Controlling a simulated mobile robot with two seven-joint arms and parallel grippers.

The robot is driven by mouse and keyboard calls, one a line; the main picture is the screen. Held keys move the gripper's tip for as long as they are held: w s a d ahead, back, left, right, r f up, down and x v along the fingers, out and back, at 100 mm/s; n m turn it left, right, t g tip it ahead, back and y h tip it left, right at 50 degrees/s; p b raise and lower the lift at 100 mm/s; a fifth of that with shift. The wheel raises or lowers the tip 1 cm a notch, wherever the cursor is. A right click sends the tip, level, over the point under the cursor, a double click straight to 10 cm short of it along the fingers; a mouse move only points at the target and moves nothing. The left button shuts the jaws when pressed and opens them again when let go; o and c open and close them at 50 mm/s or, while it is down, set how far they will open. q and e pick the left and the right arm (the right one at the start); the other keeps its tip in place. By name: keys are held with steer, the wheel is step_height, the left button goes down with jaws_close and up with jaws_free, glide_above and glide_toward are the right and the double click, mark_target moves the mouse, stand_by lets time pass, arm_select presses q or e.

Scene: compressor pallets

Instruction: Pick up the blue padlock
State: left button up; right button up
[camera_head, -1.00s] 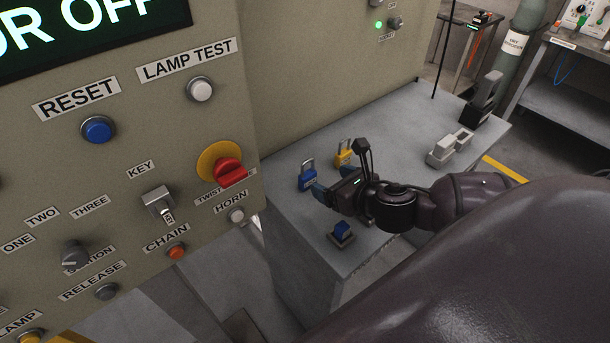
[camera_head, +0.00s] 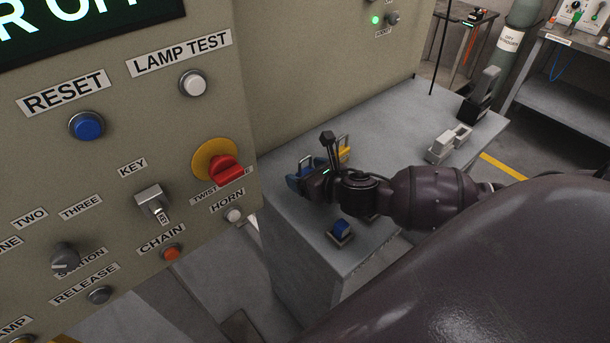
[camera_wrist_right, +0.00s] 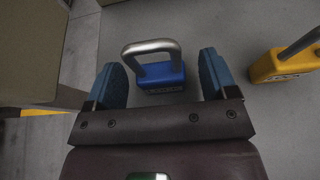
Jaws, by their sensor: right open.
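The blue padlock (camera_wrist_right: 160,78) stands on the grey tabletop, its silver shackle upward, in the right wrist view. It lies between the two blue-tipped fingers of my right gripper (camera_wrist_right: 164,80), which is open, with a gap on each side of the padlock. In the head view the padlock (camera_head: 306,164) is mostly hidden behind my right gripper (camera_head: 298,182). A yellow padlock (camera_wrist_right: 284,64) stands to the right in the wrist view; it also shows partly in the head view (camera_head: 344,153). My left gripper is not in view.
The grey table (camera_head: 385,115) also holds a small blue-topped item (camera_head: 341,231) near its front, a light grey block-like object (camera_head: 448,145) and a dark upright device (camera_head: 482,98). A control panel (camera_head: 130,200) with buttons and a red knob stands close on the left.

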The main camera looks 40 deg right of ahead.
steer(key=shift+c, duration=0.3)
steer(key=c, duration=1.1)
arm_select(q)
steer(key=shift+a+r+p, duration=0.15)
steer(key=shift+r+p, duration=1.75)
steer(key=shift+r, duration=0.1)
arm_select(e)
steer(key=shift+o, duration=0.2)
step_height(320, 180, up, 20)
